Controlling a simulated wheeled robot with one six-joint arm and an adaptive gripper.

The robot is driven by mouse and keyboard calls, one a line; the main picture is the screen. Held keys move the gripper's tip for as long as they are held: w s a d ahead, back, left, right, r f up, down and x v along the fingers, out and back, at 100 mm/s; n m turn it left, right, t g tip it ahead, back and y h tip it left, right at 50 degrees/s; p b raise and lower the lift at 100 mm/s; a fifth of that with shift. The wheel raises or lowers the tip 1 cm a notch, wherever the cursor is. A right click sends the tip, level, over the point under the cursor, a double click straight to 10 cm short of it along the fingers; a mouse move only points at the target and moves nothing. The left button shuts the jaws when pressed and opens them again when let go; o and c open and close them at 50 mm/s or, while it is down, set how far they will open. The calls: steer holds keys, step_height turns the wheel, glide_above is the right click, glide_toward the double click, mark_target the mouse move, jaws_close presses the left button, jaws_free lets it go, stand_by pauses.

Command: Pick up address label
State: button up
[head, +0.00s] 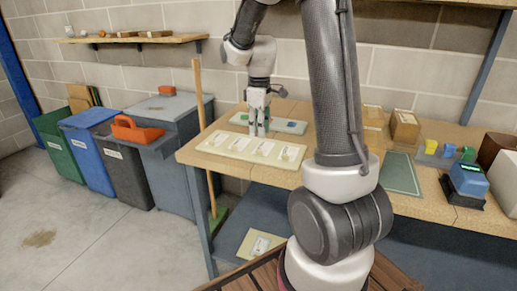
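A cream board (213,141) lies near the left front corner of the wooden workbench. Several white labels lie in a row on it, one of them at the middle (264,149); their print is too small to read, so I cannot tell which is the address label. My gripper (259,132) points down above the back edge of the board, behind the row of labels. Its fingers look upright and close together. I cannot tell whether they are apart or shut, or touch anything. My arm hides part of the bench to the right.
A grey-green tray (291,127) lies behind the board. Cardboard boxes (404,127), a green mat (401,172) and a blue device (467,180) stand to the right. Bins (92,145) and a leaning broom (201,110) are left of the bench.

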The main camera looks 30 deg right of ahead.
mark_target(259, 155)
step_height(259, 155, down, 8)
steer(key=shift+s+a+r, duration=0.1)
jaws_close()
stand_by(0.4)
